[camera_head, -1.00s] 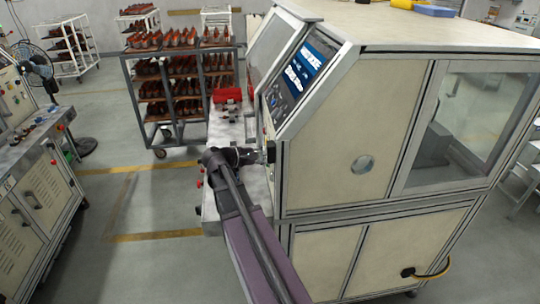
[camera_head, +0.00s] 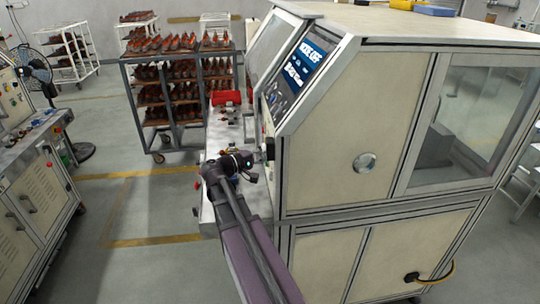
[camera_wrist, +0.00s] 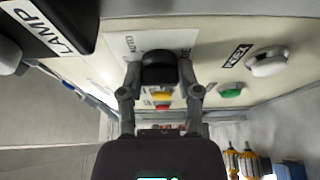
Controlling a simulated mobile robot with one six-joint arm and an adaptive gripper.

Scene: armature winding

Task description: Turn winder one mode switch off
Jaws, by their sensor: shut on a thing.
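The winder (camera_head: 350,140) is a large cream cabinet with a sloped control face. Its screen (camera_head: 303,60) shows large white text on blue that appears to read "MODE OFF". In the wrist view a black rotary knob (camera_wrist: 158,72), apparently the mode switch, stands on a light label plate (camera_wrist: 117,46). My gripper (camera_wrist: 159,78) has one finger on each side of this knob and is shut on it. In the head view my gripper (camera_head: 262,154) is at the machine's front panel, and the knob is hidden there.
Yellow and red buttons lie just beyond the knob in the wrist view. A black LAMP-labelled part (camera_wrist: 50,25) is at upper left. A red object (camera_head: 226,97) sits on the ledge.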

